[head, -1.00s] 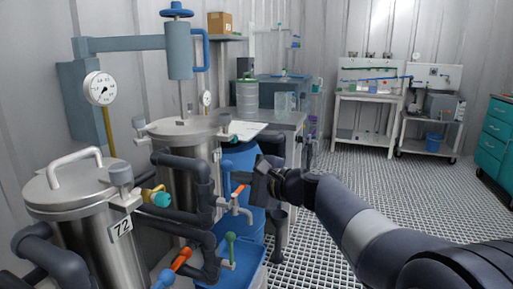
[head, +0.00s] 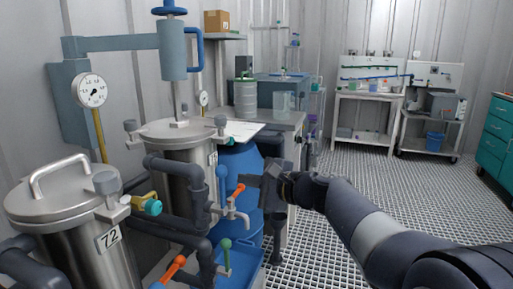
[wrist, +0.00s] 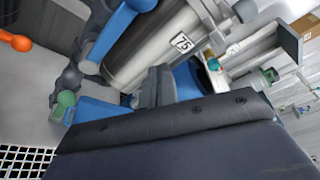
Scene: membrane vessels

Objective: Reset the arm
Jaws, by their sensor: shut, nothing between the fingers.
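My arm reaches in from the lower right of the head view. My gripper (head: 267,186) is shut and empty, held in the air to the right of the vessel piping, in front of a blue barrel (head: 240,165). In the wrist view my gripper (wrist: 158,88) points toward a steel vessel labelled 75 (wrist: 150,55). Whether it touches the nearby valve is hard to tell, and no object is held.
A steel vessel labelled 72 (head: 75,235) stands at front left, the other vessel (head: 185,135) behind it. An orange-handled tap (head: 236,195) and a green-handled valve (head: 227,252) are close to my gripper. Open grating floor (head: 390,185) lies right; teal drawers (head: 495,140) stand at far right.

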